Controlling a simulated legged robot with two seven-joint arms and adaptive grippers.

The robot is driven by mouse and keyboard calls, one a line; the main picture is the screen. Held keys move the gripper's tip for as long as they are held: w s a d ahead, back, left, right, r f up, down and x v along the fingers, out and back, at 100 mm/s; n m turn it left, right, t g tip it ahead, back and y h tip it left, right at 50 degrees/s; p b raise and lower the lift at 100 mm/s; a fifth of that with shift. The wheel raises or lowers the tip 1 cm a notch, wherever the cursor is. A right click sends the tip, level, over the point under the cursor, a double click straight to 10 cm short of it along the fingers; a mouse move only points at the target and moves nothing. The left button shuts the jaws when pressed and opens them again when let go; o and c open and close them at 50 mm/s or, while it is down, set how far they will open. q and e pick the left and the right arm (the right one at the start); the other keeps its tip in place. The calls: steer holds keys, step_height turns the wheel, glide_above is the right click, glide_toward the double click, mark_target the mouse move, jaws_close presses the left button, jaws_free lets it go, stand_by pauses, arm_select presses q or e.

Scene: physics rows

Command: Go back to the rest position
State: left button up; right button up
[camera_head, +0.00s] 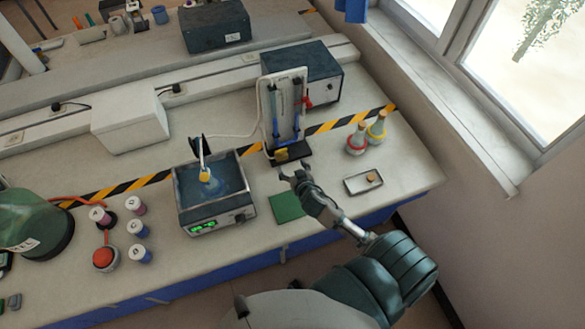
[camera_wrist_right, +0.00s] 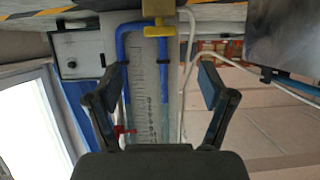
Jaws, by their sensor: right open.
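My right gripper (camera_head: 292,175) is in front of the upright tube stand (camera_head: 284,108) with blue tubes and a printed scale, near its dark base. In the right wrist view my right gripper (camera_wrist_right: 158,82) has its two fingers wide apart with nothing between them. The stand's scale panel (camera_wrist_right: 150,95) shows beyond the fingers, with a yellow block (camera_wrist_right: 158,20) at the top. I cannot tell from the view whether the fingers touch the stand. My left gripper is not in view.
A water bath (camera_head: 215,195) with a green display stands left of my right gripper. A green mat (camera_head: 287,206) lies below it. Two flasks (camera_head: 357,140), (camera_head: 377,127) and a small tray (camera_head: 363,182) are to the right. Several labelled vials (camera_head: 137,228) stand at left.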

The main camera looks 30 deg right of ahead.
steer(key=shift+s+a+r, duration=0.1)
steer(key=shift+s+r, duration=0.05)
steer(key=shift+s, duration=0.2)
stand_by(0.3)
steer(key=s+a+f+g, duration=0.1)
steer(key=s, duration=0.2)
steer(key=s+a+f+g, duration=0.2)
steer(key=s, duration=0.2)
steer(key=s+a+f+n+g, duration=0.1)
steer(key=s+a, duration=0.1)
steer(key=s, duration=0.2)
steer(key=shift+s+a+f+g+y, duration=0.1)
steer(key=shift+f+g+y, duration=0.2)
steer(key=shift+y, duration=0.1)
steer(key=s+a+f+n+g+y, duration=0.15)
steer(key=s+a+n+g, duration=0.45)
steer(key=s, duration=0.7)
step_height(320, 180, down, 24)
steer(key=s+m, duration=0.2)
steer(key=s+d+f+g, duration=0.1)
steer(key=s+d+f, duration=0.1)
steer(key=s+f, duration=1.5)
steer(key=shift+s+d+y, duration=0.2)
steer(key=shift+s+y, duration=0.15)
steer(key=shift+s, duration=0.05)
